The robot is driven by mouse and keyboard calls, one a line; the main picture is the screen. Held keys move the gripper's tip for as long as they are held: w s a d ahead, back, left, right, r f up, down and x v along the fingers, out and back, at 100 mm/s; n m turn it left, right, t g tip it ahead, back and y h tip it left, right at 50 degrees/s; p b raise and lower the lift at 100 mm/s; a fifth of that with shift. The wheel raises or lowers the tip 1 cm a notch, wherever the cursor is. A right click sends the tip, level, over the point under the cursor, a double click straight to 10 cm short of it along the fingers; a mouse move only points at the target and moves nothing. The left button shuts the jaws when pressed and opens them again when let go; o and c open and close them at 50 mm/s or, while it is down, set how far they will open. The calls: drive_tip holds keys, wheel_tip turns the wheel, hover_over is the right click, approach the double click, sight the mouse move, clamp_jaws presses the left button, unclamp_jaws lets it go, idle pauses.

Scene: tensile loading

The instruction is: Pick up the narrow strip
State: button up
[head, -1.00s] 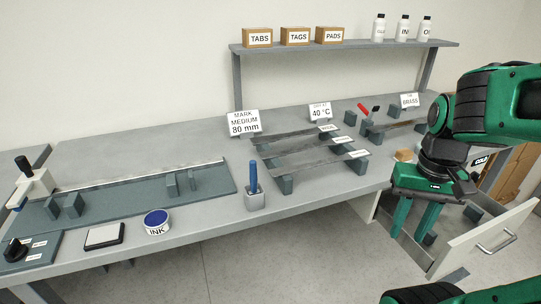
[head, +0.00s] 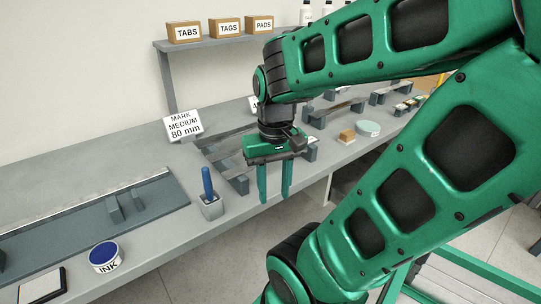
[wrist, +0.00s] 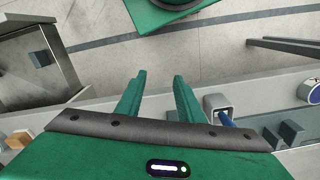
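Several flat grey strips (head: 230,133) lie across a rack of dark blocks behind my gripper. Their middle and right parts are largely hidden by my gripper and arm. I cannot tell which strip is the narrow one, as the rack's labels are hidden or unreadable. My gripper (head: 274,196) points down near the bench's front edge, in front of the rack, with its fingers apart and nothing between them. In the wrist view my gripper (wrist: 157,78) is also open and empty, over the floor beyond the edge. No strip is clearly visible there.
A blue-handled tool in a holder (head: 212,208) stands left of my gripper. The ink pot (head: 105,257) is farther left. An open drawer (wrist: 70,70) shows in the wrist view.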

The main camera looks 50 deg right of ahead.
drive_tip(key=w+d+r+m, duration=0.4)
drive_tip(key=w+d+m, duration=0.3)
drive_tip(key=d, duration=0.1)
drive_tip(key=w+d+r+m, duration=0.5)
drive_tip(key=w+d+m, duration=0.1)
drive_tip(key=d+m, duration=0.15)
drive_tip(key=f, duration=0.5)
drive_tip(key=shift+w+d, duration=0.1)
drive_tip(key=shift+d, duration=0.15)
drive_tip(key=shift+s+d+f, duration=0.1)
drive_tip(key=shift+s+f, duration=0.1)
drive_tip(key=shift+f, duration=1.2)
drive_tip(key=shift+s+f, duration=0.15)
drive_tip(key=shift+f, duration=1.2)
drive_tip(key=shift+c, duration=0.3)
clamp_jaws()
